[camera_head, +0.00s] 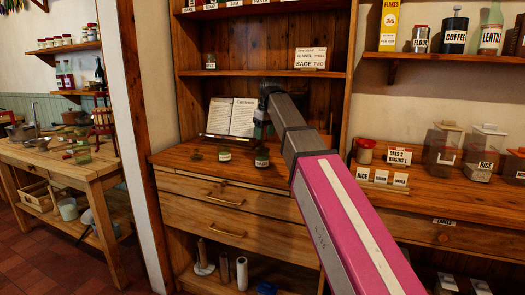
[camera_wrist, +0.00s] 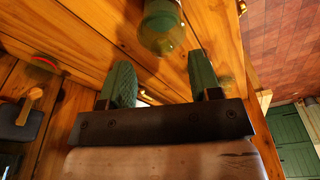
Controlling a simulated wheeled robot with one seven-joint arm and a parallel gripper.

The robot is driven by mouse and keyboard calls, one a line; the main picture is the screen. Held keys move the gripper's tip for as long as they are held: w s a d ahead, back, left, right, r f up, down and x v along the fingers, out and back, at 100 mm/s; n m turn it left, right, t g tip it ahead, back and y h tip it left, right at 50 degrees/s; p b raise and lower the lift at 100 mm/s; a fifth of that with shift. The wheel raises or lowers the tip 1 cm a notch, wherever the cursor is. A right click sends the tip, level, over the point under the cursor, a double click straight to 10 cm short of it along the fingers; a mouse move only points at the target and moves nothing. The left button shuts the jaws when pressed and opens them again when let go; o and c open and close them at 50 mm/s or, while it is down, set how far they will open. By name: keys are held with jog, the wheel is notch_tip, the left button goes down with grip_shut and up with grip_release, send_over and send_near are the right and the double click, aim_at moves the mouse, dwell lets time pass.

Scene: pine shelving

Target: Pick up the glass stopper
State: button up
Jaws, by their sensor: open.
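My gripper (camera_head: 262,128) hangs over the wooden cabinet top, above a small labelled glass jar (camera_head: 262,158). In the wrist view its two green-padded fingers (camera_wrist: 163,88) are spread apart with nothing held between them. I cannot tell for sure which piece is the glass stopper. A small, low glass piece (camera_head: 196,155) on the cabinet top, left of the jars, may be it; it is too small to make out.
Another labelled jar (camera_head: 224,154) stands close by on the cabinet top. An open book (camera_head: 232,117) stands behind, against the back panel. A shelf (camera_head: 255,74) with a small jar and a sign card crosses above. Canisters (camera_head: 442,145) fill the right counter. The cabinet top's front left is clear.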

aim_at(263, 143)
jog(key=f, duration=0.3)
jog(key=a+f, duration=0.1)
jog(key=shift+w+f, duration=0.25)
jog(key=shift+w, duration=0.05)
jog(key=c, duration=1)
jog(key=shift+r, duration=0.15)
jog(key=shift+r, duration=0.65)
notch_tip(263, 143, up, 3)
jog(key=shift+w+f, duration=0.1)
jog(key=s+a+r, duration=0.7)
jog(key=s+r, duration=0.2)
jog(key=r, duration=0.2)
jog(key=shift+s+a+r, duration=0.15)
jog(key=shift+r, duration=0.2)
